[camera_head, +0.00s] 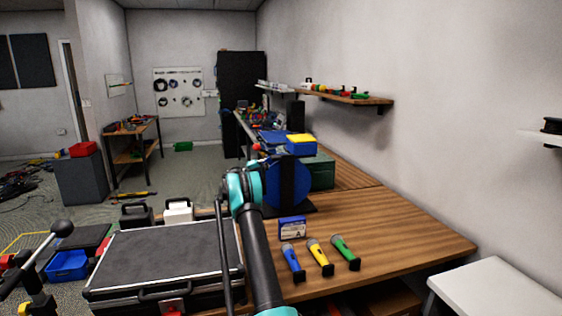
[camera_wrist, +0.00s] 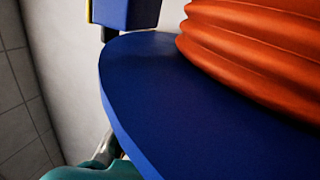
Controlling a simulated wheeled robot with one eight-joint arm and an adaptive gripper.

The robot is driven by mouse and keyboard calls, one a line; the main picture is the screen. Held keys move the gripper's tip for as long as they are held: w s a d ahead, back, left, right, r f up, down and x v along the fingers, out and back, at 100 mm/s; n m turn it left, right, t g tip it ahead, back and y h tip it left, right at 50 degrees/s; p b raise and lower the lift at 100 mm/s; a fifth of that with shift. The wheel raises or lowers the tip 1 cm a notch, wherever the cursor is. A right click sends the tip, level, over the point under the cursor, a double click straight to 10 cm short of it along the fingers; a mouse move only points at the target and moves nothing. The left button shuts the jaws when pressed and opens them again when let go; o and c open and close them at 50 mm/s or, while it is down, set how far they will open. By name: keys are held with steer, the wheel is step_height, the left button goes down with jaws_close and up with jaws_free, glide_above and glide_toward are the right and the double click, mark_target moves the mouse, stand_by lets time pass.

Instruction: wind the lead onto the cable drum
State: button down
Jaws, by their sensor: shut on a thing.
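The cable drum (camera_head: 287,184) stands on the wooden bench in the head view, with a round blue flange and a dark upright stand. Part of it is hidden behind my arm. In the wrist view the blue flange (camera_wrist: 175,100) fills the middle, very close. The orange lead (camera_wrist: 265,50) lies in thick side-by-side turns against it at the upper right. The lead's free end does not show. My arm reaches up to the left side of the drum in the head view. My gripper's fingers do not show in either view, so their hold is hidden.
A black case (camera_head: 165,262) lies left of my arm. A blue-and-yellow box (camera_head: 301,144) sits behind the drum. The bench's right side is clear.

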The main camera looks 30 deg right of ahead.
steer(key=shift+w+a+f+h, duration=0.1)
steer(key=shift+w+a+h, duration=0.05)
steer(key=shift+a+h, duration=0.55)
steer(key=shift+d, duration=0.15)
steer(key=c, duration=1.4)
jaws_free()
